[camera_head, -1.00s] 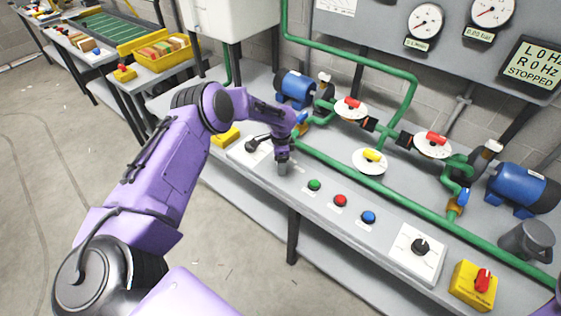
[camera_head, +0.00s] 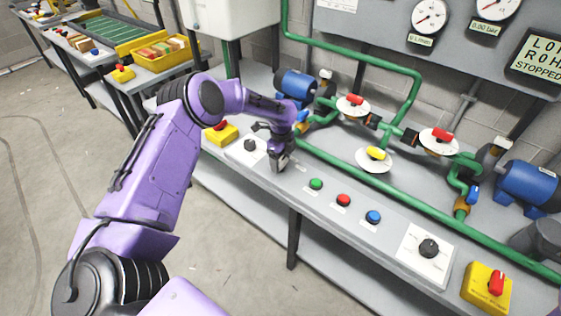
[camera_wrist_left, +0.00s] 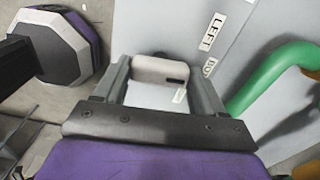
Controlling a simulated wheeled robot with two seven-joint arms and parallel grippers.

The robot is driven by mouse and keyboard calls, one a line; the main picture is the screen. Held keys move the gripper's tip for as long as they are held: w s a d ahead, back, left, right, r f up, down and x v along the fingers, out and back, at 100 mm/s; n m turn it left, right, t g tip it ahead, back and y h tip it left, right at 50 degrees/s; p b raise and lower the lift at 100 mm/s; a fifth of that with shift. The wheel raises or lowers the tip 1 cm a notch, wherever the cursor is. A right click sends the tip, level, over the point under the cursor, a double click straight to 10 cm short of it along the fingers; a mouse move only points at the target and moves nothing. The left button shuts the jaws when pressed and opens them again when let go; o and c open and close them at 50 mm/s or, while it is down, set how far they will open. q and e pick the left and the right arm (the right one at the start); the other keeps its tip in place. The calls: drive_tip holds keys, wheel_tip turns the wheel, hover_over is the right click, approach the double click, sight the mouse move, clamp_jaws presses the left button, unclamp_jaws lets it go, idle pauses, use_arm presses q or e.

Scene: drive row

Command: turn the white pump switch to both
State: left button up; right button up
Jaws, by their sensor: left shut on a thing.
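The white pump switch (camera_wrist_left: 160,68) shows in the left wrist view as a pale, rounded knob with a dark mark near its right end. My left gripper (camera_wrist_left: 160,90) has one finger on each side of it and is shut on it. A label reading LEFT (camera_wrist_left: 213,32) lies to the upper right, and a partly covered label starting with BO (camera_wrist_left: 208,67) lies right of the knob. The dark mark is on the side of the BO label. In the head view my left gripper (camera_head: 279,166) is down at the bench's front and hides the switch. My right gripper is not in view.
Green (camera_head: 316,183), red (camera_head: 343,200) and blue (camera_head: 373,217) buttons line the bench right of the gripper. A black knob (camera_head: 250,145) sits close on its left. Green pipes (camera_head: 400,195) with valves and two blue pumps (camera_head: 527,182) stand behind.

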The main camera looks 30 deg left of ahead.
sight(281, 161)
use_arm(q)
drive_tip(key=shift+s+d+f+m, duration=0.1)
drive_tip(key=shift+d+f+m, duration=0.1)
drive_tip(key=shift+m, duration=0.4)
drive_tip(key=o, duration=1)
drive_tip(key=shift+o, duration=0.2)
drive_tip(key=shift+a, duration=0.1)
drive_tip(key=shift+r, duration=0.2)
wheel_tip(281, 161, up, 10)
drive_tip(key=b, duration=0.1)
drive_tip(key=shift+b, duration=0.4)
